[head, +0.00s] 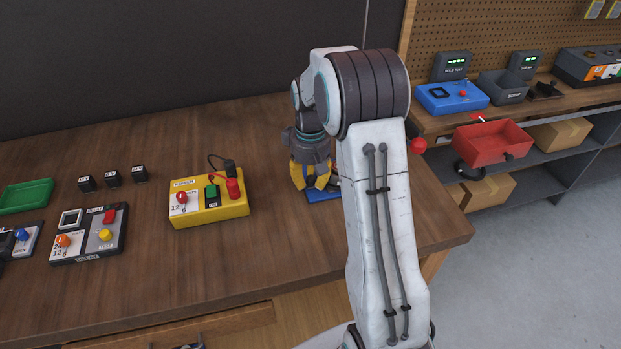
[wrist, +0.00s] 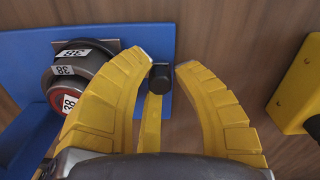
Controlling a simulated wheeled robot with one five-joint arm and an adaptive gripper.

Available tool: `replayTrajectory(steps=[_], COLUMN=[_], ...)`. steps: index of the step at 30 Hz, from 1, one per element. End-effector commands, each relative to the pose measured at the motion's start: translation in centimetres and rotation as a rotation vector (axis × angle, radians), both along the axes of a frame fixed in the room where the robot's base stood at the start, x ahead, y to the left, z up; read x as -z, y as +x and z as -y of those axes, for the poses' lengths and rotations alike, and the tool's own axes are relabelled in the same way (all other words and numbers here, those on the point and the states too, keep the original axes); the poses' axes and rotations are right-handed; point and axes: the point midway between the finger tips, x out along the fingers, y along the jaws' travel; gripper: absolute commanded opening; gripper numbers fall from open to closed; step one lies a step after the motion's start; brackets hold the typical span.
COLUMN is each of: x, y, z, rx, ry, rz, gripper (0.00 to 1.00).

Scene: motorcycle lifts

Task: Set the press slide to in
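The blue press base (wrist: 90,42) lies on the wooden bench, and it also shows in the head view (head: 322,194), mostly hidden by my gripper and arm. On it, in the wrist view, is a round dark part (wrist: 78,72) with red rings and white labels reading 38. A small black knob (wrist: 161,77) stands at the right edge of the blue base. My gripper (wrist: 163,63) points down, its yellow fingertips on either side of the knob. The gaps are very narrow; I cannot tell whether they touch. In the head view my gripper (head: 311,183) is over the blue base.
A yellow power box (head: 208,208) stands left of my gripper; its edge shows at the right of the wrist view (wrist: 300,85). Further left are a dark switch box (head: 88,234), several small black blocks (head: 112,177) and a green tray (head: 26,195). A red bin (head: 492,144) is at the right.

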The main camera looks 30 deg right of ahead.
Motion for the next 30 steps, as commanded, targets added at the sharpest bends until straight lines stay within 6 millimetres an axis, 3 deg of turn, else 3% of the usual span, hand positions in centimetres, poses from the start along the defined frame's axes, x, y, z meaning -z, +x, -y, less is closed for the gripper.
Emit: replayTrajectory(steps=[8, 16, 24, 30], x=[0.0, 0.0, 0.1, 0.1], y=[0.0, 0.0, -0.9, -1.0], z=[0.0, 0.1, 4.1, 4.6], rx=[0.0, 0.001, 0.005, 0.0], ry=[0.0, 0.0, 0.001, 0.001], rz=[0.0, 0.0, -0.001, -0.002], gripper=[0.0, 0.0, 0.0, 0.0])
